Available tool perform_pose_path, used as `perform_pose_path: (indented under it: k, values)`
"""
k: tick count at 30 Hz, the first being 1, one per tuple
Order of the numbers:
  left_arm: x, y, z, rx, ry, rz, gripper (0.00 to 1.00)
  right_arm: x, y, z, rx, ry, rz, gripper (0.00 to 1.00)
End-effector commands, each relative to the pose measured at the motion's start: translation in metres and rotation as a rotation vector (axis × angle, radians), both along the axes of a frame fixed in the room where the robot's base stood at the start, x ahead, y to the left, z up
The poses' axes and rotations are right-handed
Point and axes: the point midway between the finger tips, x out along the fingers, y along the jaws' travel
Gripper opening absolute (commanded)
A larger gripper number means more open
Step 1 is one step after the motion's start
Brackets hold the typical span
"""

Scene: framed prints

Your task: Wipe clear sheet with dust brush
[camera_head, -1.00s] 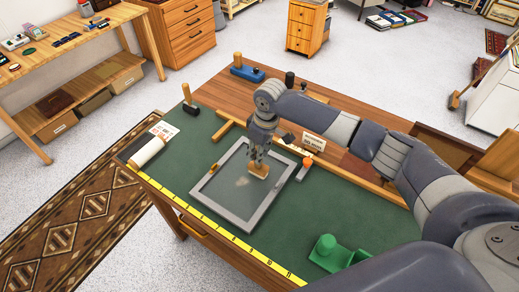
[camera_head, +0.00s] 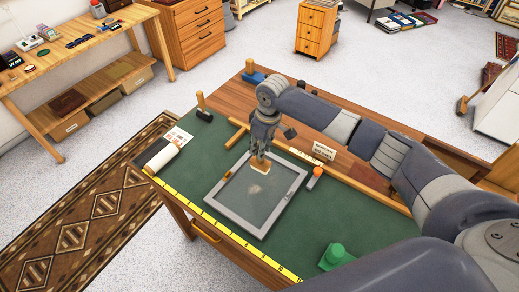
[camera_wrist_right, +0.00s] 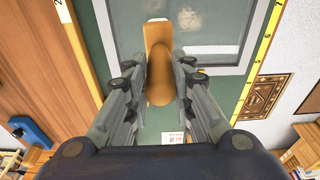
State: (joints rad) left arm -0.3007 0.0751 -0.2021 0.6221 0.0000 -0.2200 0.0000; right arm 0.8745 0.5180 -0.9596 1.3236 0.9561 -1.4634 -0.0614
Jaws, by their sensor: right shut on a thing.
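The clear sheet (camera_head: 240,205) lies in a grey frame on the green mat. A pale dust smudge shows near its middle, and whitish patches show on it in the right wrist view (camera_wrist_right: 220,22). My right gripper (camera_head: 262,149) is shut on the wooden-handled dust brush (camera_head: 260,164), which is at the sheet's far part near the frame's far corner. In the right wrist view the brush (camera_wrist_right: 158,35) sits between both fingers (camera_wrist_right: 160,78). Its bristles are hidden, so I cannot tell whether they touch the sheet. My left gripper is not in view.
A paper roll (camera_head: 162,158) and a dark-headed hammer (camera_head: 202,108) are left of the frame. An orange-topped tool (camera_head: 314,178) lies to its right, and a green block (camera_head: 336,257) is near the front. A yellow ruler (camera_head: 222,226) runs along the near edge.

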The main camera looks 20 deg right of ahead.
Motion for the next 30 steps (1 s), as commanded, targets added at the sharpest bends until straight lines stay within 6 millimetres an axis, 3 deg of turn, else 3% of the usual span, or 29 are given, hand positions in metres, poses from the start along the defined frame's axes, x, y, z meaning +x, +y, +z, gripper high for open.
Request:
perform_pose_path:
  k: [12,30]
  values:
    - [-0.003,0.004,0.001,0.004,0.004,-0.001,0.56,0.011,-0.003,0.033,0.001,-0.004,-0.004,0.00]
    - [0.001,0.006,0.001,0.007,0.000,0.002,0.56,0.009,-0.001,0.034,0.001,-0.002,0.014,0.00]
